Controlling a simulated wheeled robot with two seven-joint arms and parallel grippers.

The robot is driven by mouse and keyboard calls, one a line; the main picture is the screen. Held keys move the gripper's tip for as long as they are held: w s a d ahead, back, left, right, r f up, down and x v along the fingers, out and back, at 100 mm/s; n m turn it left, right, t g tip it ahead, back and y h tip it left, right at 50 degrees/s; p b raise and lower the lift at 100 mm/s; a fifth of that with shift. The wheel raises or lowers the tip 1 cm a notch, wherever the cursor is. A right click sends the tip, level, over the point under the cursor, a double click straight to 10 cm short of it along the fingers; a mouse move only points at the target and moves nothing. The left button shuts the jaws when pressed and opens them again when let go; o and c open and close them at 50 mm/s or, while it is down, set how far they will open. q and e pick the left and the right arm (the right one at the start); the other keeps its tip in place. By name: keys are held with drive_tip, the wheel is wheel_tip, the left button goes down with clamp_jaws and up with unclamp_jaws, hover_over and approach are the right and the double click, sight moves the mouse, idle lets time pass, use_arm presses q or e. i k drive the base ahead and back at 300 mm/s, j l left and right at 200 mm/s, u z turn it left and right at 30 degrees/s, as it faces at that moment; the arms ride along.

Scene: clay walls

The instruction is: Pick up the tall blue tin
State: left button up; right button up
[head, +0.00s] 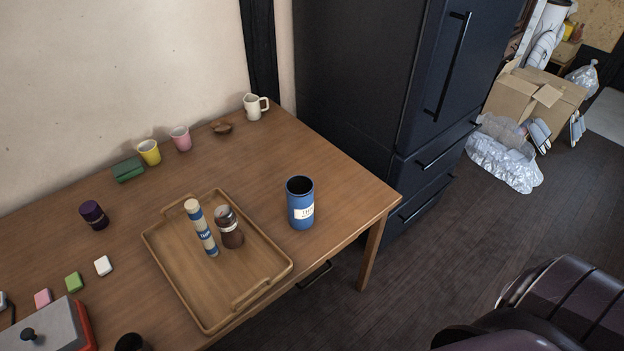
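The tall blue tin (300,208) stands upright on the wooden table, to the right of the tray. It has a pale label on its front and a dark, open-looking top. Nothing touches it. Neither of my grippers shows in the head view.
A wooden tray (184,284) holds a slim cream-and-blue cylinder (202,229) and a brown jar (229,228). A white mug (254,107), pink cup (181,138), yellow cup (149,152) and green box (128,169) line the back. A dark fridge (372,95) stands beyond the table (345,185).

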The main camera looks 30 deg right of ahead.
sight(299, 188)
drive_tip(key=z, duration=0.8)
